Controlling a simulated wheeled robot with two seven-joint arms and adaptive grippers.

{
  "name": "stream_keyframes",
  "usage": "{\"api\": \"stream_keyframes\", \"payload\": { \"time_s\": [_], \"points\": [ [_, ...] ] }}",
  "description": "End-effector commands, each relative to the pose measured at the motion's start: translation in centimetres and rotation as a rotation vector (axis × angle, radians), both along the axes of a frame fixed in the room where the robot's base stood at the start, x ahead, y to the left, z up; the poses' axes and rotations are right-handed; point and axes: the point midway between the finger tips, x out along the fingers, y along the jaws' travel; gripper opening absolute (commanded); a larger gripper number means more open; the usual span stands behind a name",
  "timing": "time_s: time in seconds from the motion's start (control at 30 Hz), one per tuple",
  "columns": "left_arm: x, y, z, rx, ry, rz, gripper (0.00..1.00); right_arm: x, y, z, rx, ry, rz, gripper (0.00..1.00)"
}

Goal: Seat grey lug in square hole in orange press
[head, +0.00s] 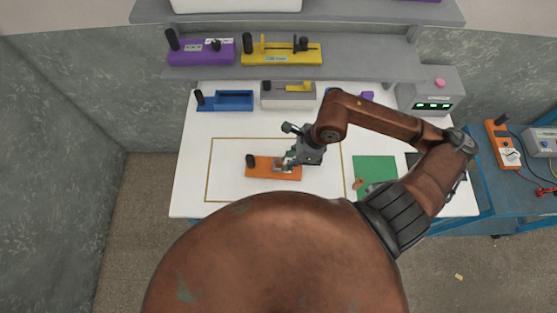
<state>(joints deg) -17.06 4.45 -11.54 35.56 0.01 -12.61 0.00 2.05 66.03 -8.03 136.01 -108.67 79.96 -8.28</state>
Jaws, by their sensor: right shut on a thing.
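The orange press (262,171) lies on the white table, inside a thin brown outlined rectangle, with a black knob at its left end. My right gripper (288,163) reaches in from the right and is shut at the press's right half, with its fingers pointing down. It is shut on a small greyish piece, apparently the grey lug, mostly hidden by the fingers. The square hole is hidden too, and I cannot tell whether the lug is in it or above it. My left gripper is not in view.
A blue fixture (228,107) and a grey-and-yellow one (284,102) stand behind the press. Purple (190,55) and yellow (270,58) fixtures sit on the shelf. A green mat (377,170) and a grey box with a pink button (433,90) are to the right. The table left of the press is clear.

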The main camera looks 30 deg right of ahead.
Motion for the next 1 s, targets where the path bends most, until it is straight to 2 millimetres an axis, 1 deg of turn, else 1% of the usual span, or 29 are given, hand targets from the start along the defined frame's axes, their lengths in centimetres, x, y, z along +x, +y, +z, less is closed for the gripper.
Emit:
{"api": "stream_keyframes", "payload": {
  "time_s": [0.03, 0.1, 0.2, 0.33, 0.57, 0.6, 0.7, 0.8, 1.0],
  "points": [
    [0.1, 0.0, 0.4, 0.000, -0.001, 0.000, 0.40, 1.3, 0.2, -0.2, 0.005, 0.000, -0.002, 0.00],
    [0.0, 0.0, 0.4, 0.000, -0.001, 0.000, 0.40, 2.2, 0.1, -1.8, 0.005, 0.004, -0.003, 0.00],
    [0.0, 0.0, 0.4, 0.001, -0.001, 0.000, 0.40, 3.6, 0.1, -3.5, 0.004, 0.002, -0.002, 0.00],
    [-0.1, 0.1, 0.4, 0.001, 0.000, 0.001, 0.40, 4.6, 0.0, -4.9, 0.002, 0.001, 0.000, 0.00],
    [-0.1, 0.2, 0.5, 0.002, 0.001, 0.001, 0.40, 5.7, 0.0, -6.1, 0.002, 0.001, 0.001, 0.00],
    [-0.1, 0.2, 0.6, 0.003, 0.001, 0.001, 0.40, 5.9, 0.0, -6.6, 0.002, 0.003, -0.001, 0.00],
    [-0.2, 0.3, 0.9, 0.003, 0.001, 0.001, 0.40, 5.7, 0.1, -8.2, 0.004, 0.005, -0.002, 0.00],
    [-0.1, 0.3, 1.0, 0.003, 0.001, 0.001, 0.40, 5.7, 0.0, -9.2, 0.002, 0.003, 0.000, 0.00],
    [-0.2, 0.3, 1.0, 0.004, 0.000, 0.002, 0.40, 5.8, 0.0, -9.4, 0.000, 0.001, 0.001, 0.00]
  ]
}}
